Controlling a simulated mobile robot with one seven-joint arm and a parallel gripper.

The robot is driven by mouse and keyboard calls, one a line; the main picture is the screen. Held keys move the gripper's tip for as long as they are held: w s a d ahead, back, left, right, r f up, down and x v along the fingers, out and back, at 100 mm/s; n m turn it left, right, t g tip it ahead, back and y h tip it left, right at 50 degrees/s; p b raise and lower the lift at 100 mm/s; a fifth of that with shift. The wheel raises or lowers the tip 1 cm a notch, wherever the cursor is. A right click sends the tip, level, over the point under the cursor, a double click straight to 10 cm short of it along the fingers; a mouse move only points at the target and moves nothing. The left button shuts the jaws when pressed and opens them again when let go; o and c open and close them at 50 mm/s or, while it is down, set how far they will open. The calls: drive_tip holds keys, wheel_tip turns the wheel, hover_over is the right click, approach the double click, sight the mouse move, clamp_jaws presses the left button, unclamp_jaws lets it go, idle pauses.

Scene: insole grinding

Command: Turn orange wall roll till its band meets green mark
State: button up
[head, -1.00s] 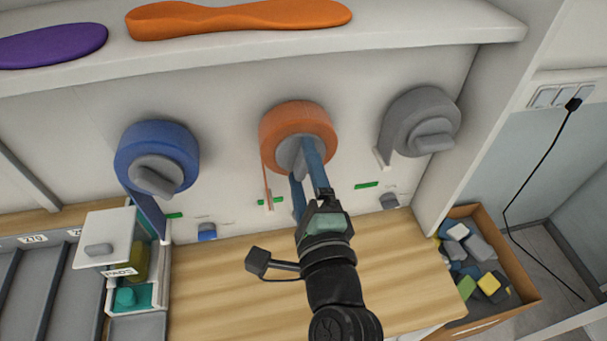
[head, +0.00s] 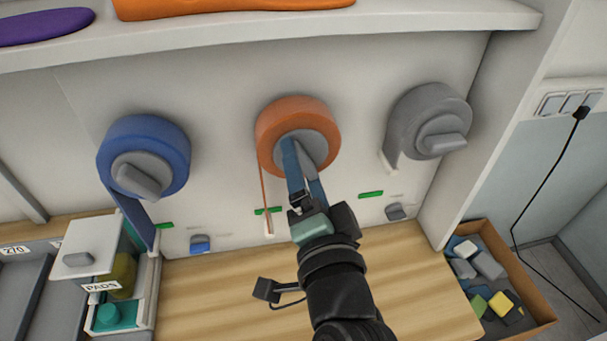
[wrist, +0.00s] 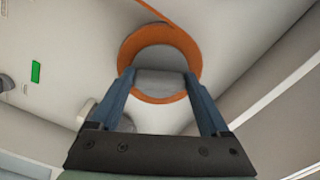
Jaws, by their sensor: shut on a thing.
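The orange wall roll (head: 285,112) is mounted on the white panel, with a grey hub and knob (head: 310,148) at its middle. Its thin orange band (head: 264,190) hangs from the roll's left side. The band crosses the level of the short green mark (head: 268,211), and its pale end (head: 269,233) hangs below that mark. My gripper (head: 302,160) is shut on the knob, with one blue finger on each side. In the wrist view the fingers (wrist: 160,80) flank the grey knob (wrist: 160,82) inside the orange ring (wrist: 128,50).
A blue roll (head: 140,130) is on the left and a grey roll (head: 415,105) on the right. The shelf (head: 420,25) runs above. Below lies a wooden counter (head: 210,300), with a PADS drawer unit (head: 78,258) on the left and a box of blocks (head: 540,305) on the right.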

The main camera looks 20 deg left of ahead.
idle(0.4)
drive_tip(key=o, duration=1.2)
drive_tip(key=b+v, duration=0.1)
drive_tip(key=v, duration=0.1)
drive_tip(key=b+v, duration=0.1)
drive_tip(key=v, duration=0.2)
drive_tip(key=shift+d+f, duration=0.15)
drive_tip(key=shift+f, duration=0.1)
drive_tip(key=shift+r+p+v, duration=0.15)
drive_tip(key=shift+p+v, duration=1.05)
drive_tip(key=shift+v, duration=0.75)
drive_tip(key=shift+r+p+v, duration=0.1)
drive_tip(key=shift+p+v, duration=1.05)
drive_tip(key=shift+v, duration=0.85)
